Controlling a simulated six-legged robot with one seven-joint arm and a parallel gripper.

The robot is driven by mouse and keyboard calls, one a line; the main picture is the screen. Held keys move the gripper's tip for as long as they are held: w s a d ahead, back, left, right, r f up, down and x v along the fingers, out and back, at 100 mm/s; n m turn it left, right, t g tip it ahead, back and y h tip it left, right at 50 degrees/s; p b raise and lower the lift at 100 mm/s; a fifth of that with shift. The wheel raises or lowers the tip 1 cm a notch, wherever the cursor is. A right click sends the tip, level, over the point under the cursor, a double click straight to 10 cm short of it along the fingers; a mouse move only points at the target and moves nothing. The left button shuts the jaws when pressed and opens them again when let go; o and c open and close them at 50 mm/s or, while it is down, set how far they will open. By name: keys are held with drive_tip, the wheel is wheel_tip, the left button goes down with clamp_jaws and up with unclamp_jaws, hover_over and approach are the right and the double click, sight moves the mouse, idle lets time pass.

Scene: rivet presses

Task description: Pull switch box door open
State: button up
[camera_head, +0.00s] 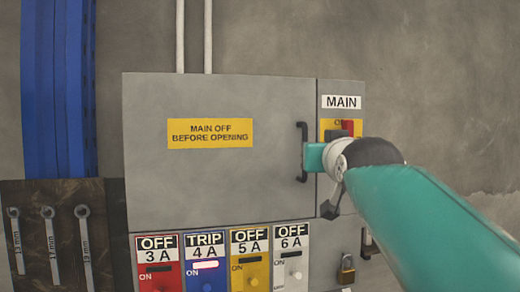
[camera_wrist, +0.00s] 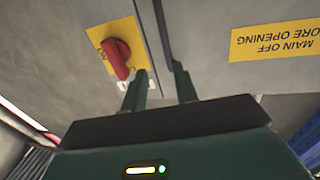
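The grey switch box door (camera_head: 215,190) is shut, with a yellow "MAIN OFF BEFORE OPENING" label. Its black vertical handle (camera_head: 303,130) is at the door's right edge, and it also shows in the wrist view (camera_wrist: 164,32). My gripper (camera_head: 308,158) is at the handle's middle in the head view, hiding part of it. In the wrist view my gripper (camera_wrist: 160,70) has its fingers apart, with the handle close to the right finger. I cannot tell whether they touch or whether the handle lies between them.
The red MAIN switch (camera_wrist: 117,58) on its yellow plate is beside the left finger. Below the door are several breakers (camera_head: 205,262) and a brass padlock (camera_head: 346,269). Wrenches (camera_head: 49,240) hang at the left. Bare wall is on the right.

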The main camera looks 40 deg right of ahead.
approach(298, 151)
drive_tip(key=a, duration=0.1)
drive_tip(key=x, duration=0.7)
drive_tip(key=shift+s+d+r, duration=0.1)
drive_tip(key=shift+s+d, duration=0.15)
drive_tip(key=shift+s, duration=0.05)
drive_tip(key=shift+d+r, duration=0.1)
drive_tip(key=shift+d, duration=0.2)
drive_tip(key=shift+s+r, duration=0.1)
drive_tip(key=shift+s, duration=0.15)
drive_tip(key=shift+s+d, duration=0.1)
drive_tip(key=shift+s, duration=0.2)
drive_tip(key=shift+w, duration=0.25)
drive_tip(key=shift+c, duration=1)
drive_tip(key=shift+w, duration=0.1)
drive_tip(key=c, duration=0.4)
drive_tip(key=shift+s, duration=0.25)
clamp_jaws()
drive_tip(key=shift+w, duration=0.15)
